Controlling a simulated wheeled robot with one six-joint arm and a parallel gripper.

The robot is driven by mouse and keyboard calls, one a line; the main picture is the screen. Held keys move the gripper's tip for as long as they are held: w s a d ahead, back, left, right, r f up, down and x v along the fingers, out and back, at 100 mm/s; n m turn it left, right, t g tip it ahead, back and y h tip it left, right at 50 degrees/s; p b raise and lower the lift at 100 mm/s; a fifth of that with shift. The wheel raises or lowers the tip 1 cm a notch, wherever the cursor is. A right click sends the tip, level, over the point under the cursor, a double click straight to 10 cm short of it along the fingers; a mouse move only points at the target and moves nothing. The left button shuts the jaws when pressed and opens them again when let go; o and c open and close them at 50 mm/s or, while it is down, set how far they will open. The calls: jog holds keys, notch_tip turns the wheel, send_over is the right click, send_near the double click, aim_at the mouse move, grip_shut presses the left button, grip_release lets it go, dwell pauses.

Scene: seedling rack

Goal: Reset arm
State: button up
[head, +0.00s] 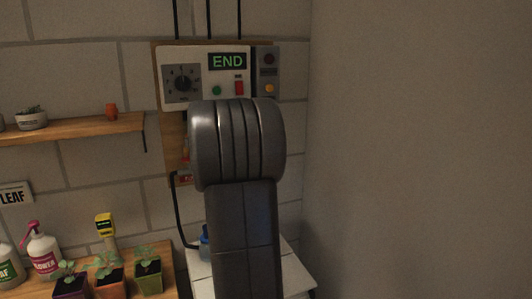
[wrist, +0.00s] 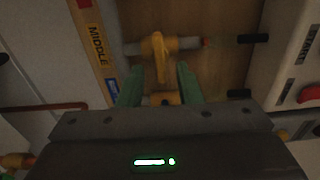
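My gripper (wrist: 159,78) shows in the wrist view as two green fingers, spread apart. A yellow valve-like handle (wrist: 158,47) on a pale horizontal pipe lies ahead, in line with the gap between them. I see space between each finger and the handle; whether the handle's lower end is between the fingertips I cannot tell. In the head view my dark arm rises in front of the wall and hides my gripper and most of the wooden board below the control panel (head: 202,101).
The panel has a dial, a green button, a red switch and a display reading "END" (head: 227,61). A strip labelled "MIDDLE" (wrist: 98,45) runs left of the handle. A wooden shelf (head: 75,130), seedling pots and spray bottles stand left. A bare wall (head: 420,150) fills the right.

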jog(key=shift+x, duration=1.3)
jog(key=shift+s, duration=0.1)
jog(key=b+v, duration=0.3)
jog(key=v, duration=1.1)
jog(key=w+a+n+p, duration=0.1)
jog(key=w+a+n, duration=0.1)
jog(key=w, duration=0.4)
jog(key=w+a+n+p, duration=0.1)
jog(key=w+a+n, duration=0.2)
jog(key=w+n, duration=0.2)
jog(key=shift+w+a+r+n+p, duration=0.2)
jog(key=shift+w+a+n+p, duration=0.15)
jog(key=shift+w, duration=0.65)
jog(key=shift+d, duration=0.1)
